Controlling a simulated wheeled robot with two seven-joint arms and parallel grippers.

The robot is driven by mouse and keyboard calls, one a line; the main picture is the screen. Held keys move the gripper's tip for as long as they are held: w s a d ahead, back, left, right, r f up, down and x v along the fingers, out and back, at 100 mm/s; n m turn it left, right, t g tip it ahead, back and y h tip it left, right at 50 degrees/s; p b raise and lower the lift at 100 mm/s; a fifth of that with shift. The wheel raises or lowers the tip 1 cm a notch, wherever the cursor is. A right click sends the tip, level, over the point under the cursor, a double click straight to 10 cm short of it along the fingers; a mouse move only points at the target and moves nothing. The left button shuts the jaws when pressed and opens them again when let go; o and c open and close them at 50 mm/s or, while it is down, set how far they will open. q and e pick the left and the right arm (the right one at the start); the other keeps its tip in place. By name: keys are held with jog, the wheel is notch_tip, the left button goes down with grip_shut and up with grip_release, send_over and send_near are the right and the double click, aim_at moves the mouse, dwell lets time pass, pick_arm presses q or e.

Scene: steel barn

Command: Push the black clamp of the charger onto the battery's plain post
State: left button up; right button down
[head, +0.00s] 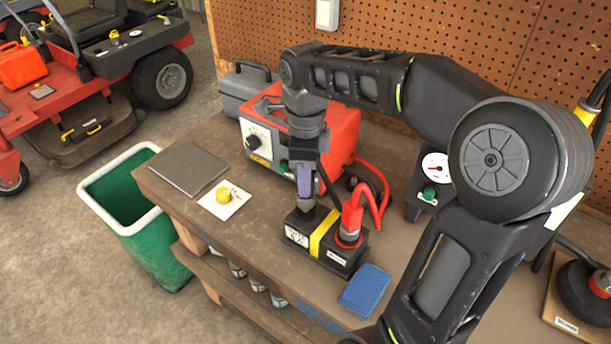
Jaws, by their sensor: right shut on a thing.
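The battery (325,243) stands on the workbench, dark with a yellow band across its middle. The red clamp (352,214) sits upright on the post at its right end, with a red ring at its base. My right gripper (305,196) is directly above the left end of the battery, pointing down and shut on the black clamp. The clamp is mostly hidden by the fingers. The plain post is hidden under them, so I cannot tell whether the clamp touches it. The red charger (345,135) stands behind, with its dial facing left. My left gripper is not in view.
A blue cloth (364,290) lies right of the battery. A white card with a yellow knob (225,199) and a grey plate (188,172) lie left. A gauge box (430,185) stands right. A green bin (125,205) is beside the bench (240,255). Pegboard (450,40) closes the back.

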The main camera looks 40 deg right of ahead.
jog(key=shift+f+b, duration=0.75)
jog(key=shift+f, duration=0.3)
jog(key=c, duration=1.1)
grip_release()
jog(key=shift+o, duration=0.2)
